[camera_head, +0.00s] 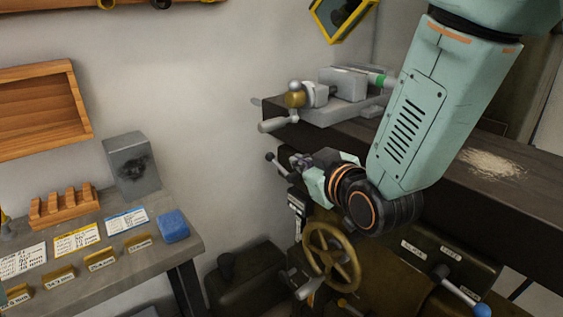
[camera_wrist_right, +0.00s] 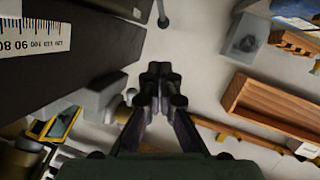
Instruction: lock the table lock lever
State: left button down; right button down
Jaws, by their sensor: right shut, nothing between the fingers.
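A lever with a dark ball end (camera_head: 270,157) stands out from the machine, just left of my right gripper; it looks like the table lock lever, but I cannot read a label for it. A thin rod with a dark ball (camera_wrist_right: 163,20) at the top of the wrist view seems to be the same lever. My right gripper (camera_head: 299,160) is shut and empty, its fingertips close to the lever; I cannot tell whether they touch. The wrist view shows its fingers (camera_wrist_right: 158,72) together, below the rod and apart from it in the picture. My left gripper is out of view.
A vise (camera_head: 342,85) sits on the dark machine table (camera_head: 420,142) behind my right arm. A brass handwheel (camera_head: 332,256) stands below the gripper. A blue-ended lever (camera_head: 470,297) is at lower right.

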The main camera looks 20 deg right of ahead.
send_near(277, 164)
jog(key=w+a+r, duration=0.1)
jog(key=w+r, duration=0.1)
jog(key=w, duration=0.2)
jog(key=shift+w+d+f+b, duration=0.2)
jog(key=shift+w+f+b, duration=0.3)
jog(key=shift+w+f, duration=1.1)
jog(key=shift+s+r, duration=0.4)
jog(key=shift+s, duration=0.15)
jog(key=g+p, duration=0.1)
jog(key=p, duration=0.1)
jog(key=w+g+p, duration=0.1)
jog(key=p, duration=0.2)
jog(key=shift+a+n+h, duration=0.2)
jog(key=shift+n+h, duration=0.1)
jog(key=shift+w+f+g+p, duration=0.1)
jog(key=shift+f+g+p, duration=0.05)
jog(key=shift+g+p, duration=0.2)
jog(key=shift+w+a+f, duration=0.15)
jog(key=shift+w+f, duration=0.45)
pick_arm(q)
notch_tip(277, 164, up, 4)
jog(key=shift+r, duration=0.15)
pick_arm(e)
jog(key=shift+s+r, duration=0.15)
